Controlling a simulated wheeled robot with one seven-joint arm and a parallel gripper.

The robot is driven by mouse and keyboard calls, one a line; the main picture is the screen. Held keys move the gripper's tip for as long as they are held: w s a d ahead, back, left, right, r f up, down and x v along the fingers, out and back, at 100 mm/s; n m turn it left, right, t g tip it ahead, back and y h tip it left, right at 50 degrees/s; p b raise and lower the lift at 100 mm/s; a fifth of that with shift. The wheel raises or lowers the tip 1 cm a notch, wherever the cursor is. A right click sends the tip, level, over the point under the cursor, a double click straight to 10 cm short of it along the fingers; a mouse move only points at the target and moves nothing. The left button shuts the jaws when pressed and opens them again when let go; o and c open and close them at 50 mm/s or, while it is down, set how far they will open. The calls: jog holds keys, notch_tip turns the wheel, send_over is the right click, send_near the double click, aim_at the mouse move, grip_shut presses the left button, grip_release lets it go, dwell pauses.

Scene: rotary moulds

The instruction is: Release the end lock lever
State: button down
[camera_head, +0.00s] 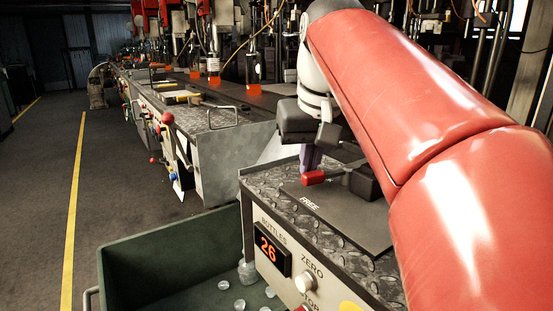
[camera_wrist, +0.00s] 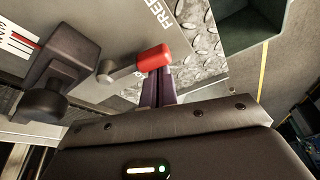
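The end lock lever has a red knob (camera_head: 313,178) on a grey arm, joined to a dark pivot block (camera_head: 364,183) on the machine's end plate. The knob points left in the head view, beside the word FREE on the plate. In the wrist view the red knob (camera_wrist: 154,56) and the pivot block (camera_wrist: 62,72) also show. My gripper (camera_head: 311,165) points down right at the knob. Its purple fingers (camera_wrist: 158,88) lie close together and look shut, with nothing seen between them. Their tips meet the knob's edge in view; I cannot tell whether they touch it.
A panel with a red bottle counter (camera_head: 268,249) and a ZERO knob (camera_head: 304,281) is on the machine's front. A green bin (camera_head: 150,262) with several clear pieces stands below. More machines line the aisle behind. The floor (camera_head: 120,165) at left is clear.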

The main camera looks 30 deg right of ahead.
jog(key=w+p, duration=0.1)
jog(key=w, duration=0.3)
jog(key=shift+d+r+p, duration=0.15)
jog(key=shift+r+p, duration=0.05)
jog(key=shift+p, duration=0.2)
jog(key=d+v, duration=0.1)
jog(key=v, duration=0.8)
jog(key=shift+s+a+r, duration=0.2)
jog(key=shift+s+r, duration=0.05)
